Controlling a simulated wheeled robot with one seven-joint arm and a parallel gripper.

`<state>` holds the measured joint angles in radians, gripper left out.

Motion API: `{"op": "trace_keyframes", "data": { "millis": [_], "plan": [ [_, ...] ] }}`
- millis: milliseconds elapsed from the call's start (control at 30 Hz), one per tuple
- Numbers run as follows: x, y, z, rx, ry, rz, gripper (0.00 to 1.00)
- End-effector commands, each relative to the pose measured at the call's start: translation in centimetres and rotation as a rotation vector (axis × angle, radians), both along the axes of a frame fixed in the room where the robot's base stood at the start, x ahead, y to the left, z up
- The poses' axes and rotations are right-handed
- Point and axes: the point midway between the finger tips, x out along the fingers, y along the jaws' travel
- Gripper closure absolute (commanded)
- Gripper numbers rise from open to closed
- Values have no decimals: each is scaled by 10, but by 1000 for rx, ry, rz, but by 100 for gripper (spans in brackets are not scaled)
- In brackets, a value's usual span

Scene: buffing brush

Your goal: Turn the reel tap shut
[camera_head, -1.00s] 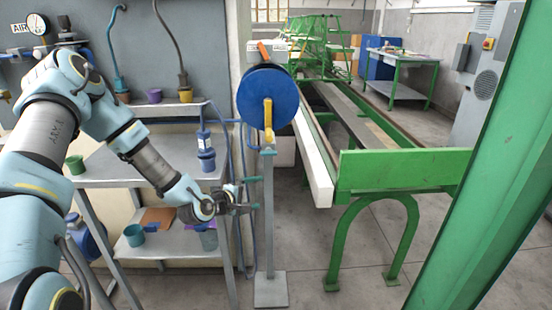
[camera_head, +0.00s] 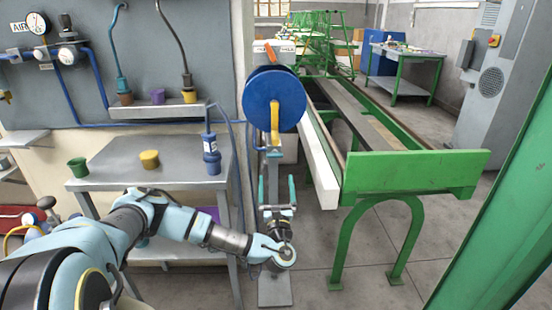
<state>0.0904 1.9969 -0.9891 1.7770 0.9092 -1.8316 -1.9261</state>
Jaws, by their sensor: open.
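The blue hose reel (camera_head: 268,100) stands on a grey post at the centre of the head view. A yellow part (camera_head: 275,124) sits on its front, low on the disc; I cannot tell for sure whether it is the tap. No other clear tap shows. My gripper (camera_head: 277,180) is below the reel with its fingers pointing up, one on each side of the post as seen here. The fingers are open with a gap between them. I cannot tell how far the post is behind them. My wrist hides the lower post.
A green frame (camera_head: 415,172) stands right of the reel. A blue hose runs beside the post.

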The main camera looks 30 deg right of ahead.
Motion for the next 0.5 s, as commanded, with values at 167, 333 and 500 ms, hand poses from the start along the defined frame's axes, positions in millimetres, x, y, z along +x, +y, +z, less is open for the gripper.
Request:
{"op": "trace_keyframes", "data": {
  "millis": [167, 333, 500],
  "plan": [
    [27, -13, 18, 4, -4, 1, 0],
    [53, -25, 29, 4, -3, 0, 0],
    [71, -34, 36, 4, -2, 0, 0]
  ]
}}
